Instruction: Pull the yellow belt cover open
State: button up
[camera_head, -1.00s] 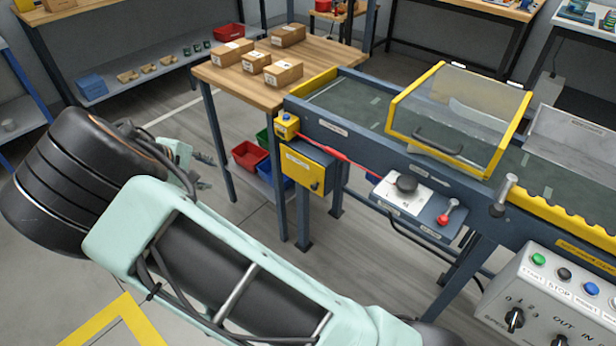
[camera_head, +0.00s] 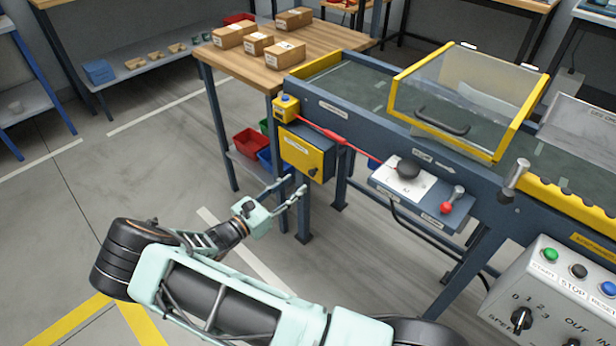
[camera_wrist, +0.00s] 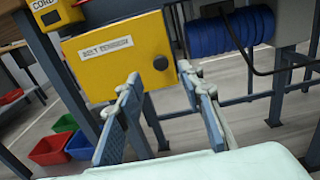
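The yellow-framed clear belt cover (camera_head: 466,97) sits over the conveyor belt, at upper right in the head view. Its dark bar handle (camera_head: 442,121) is on the near side. The cover appears down; it is outside the wrist view. My gripper (camera_head: 291,187) is open and empty, low and left of the cover, in front of the conveyor's left end. In the wrist view my gripper (camera_wrist: 158,78) has its two fingers apart, pointing toward a labelled yellow box (camera_wrist: 118,58) below the conveyor. Nothing is between the fingers.
A red cord (camera_head: 340,139) runs along the conveyor's near side to a panel with a black knob (camera_head: 407,169). A metal post (camera_head: 514,180) stands right of the cover. A control box (camera_head: 555,290) is at lower right. A wooden table (camera_head: 250,66) with cartons adjoins the left end.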

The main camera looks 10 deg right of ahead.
aim_at(310, 173)
jog(key=x, duration=0.7)
jog(key=shift+b, duration=0.4)
grip_shut()
